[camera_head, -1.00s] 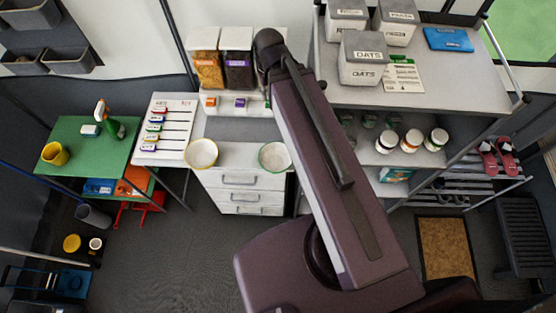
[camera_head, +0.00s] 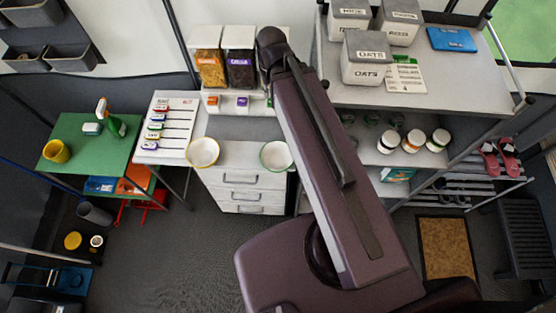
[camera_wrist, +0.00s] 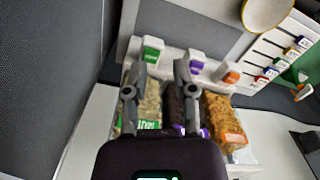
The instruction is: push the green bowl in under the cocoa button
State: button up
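The green-rimmed bowl (camera_head: 276,156) stands on the white drawer unit's top, near its front edge and just left of my arm. The dispenser (camera_wrist: 210,70) has green, purple (camera_wrist: 194,67) and orange buttons, each in front of a canister. The middle canister, with dark contents (camera_head: 240,74) and a purple label, is beside the purple button (camera_head: 242,101); I cannot read a cocoa label. My gripper (camera_wrist: 160,70) is open and empty, over the dispenser in the wrist view. My arm hides it in the head view. The green bowl is not seen in the wrist view.
A yellow-rimmed bowl (camera_head: 202,152) stands left of the green one, with bare counter between them. A white board with coloured tags (camera_head: 165,128) is further left. A shelf unit (camera_head: 420,95) with jars and grey bins stands right of my arm.

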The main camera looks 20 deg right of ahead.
jog(key=shift+f, duration=0.1)
grip_shut()
notch_tip(320, 180, down, 11)
jog(key=b, duration=1.1)
